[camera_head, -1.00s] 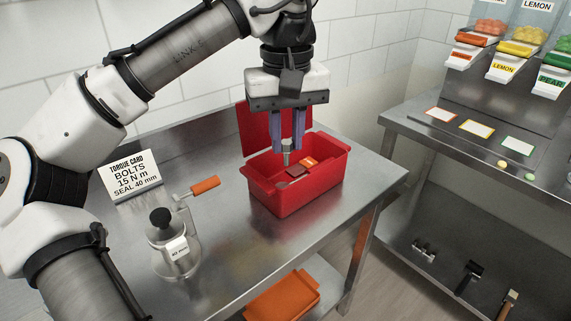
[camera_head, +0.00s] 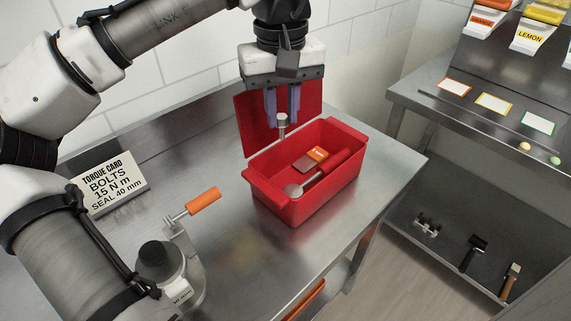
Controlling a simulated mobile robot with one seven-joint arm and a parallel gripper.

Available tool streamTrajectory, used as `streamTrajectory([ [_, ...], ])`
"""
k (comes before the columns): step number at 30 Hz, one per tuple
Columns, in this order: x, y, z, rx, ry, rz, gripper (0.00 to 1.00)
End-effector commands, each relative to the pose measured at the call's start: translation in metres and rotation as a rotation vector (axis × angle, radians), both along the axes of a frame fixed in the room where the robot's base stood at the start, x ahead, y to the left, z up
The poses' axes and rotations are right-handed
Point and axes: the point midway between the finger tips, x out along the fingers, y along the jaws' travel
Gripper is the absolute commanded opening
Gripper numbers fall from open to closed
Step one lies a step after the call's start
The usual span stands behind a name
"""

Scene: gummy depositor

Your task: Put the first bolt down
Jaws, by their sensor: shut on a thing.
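My gripper (camera_head: 282,108) is shut on a grey metal bolt (camera_head: 281,121), which hangs upright below the two blue-purple fingers. The bolt is above the left part of an open red toolbox (camera_head: 327,204), near its raised red lid (camera_head: 247,128). The bolt looks clear of the box floor; its exact height cannot be told. No other bolt can be made out for sure.
The red box holds a red-handled tool (camera_head: 325,174) and an orange-and-brown block (camera_head: 311,159). On the steel table (camera_head: 235,245) stand a torque card (camera_head: 109,185) and a clamp-like device with an orange handle (camera_head: 203,201). The table's front middle is clear. A shelf unit (camera_head: 415,100) stands right.

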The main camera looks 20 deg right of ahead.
Motion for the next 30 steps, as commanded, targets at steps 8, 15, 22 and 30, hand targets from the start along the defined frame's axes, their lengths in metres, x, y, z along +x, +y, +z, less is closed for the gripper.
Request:
streamTrajectory([
  [8, 0.0, 0.001, -0.067, 0.001, 0.002, 0.001, 0.0],
  [15, 0.0, 0.0, -0.09, 0.001, 0.001, 0.002, 0.0],
  [22, 0.0, 0.0, -0.122, 0.0, 0.0, 0.001, 0.0],
  [30, 0.0, 0.0, -0.127, -0.001, 0.0, 0.002, 0.0],
])
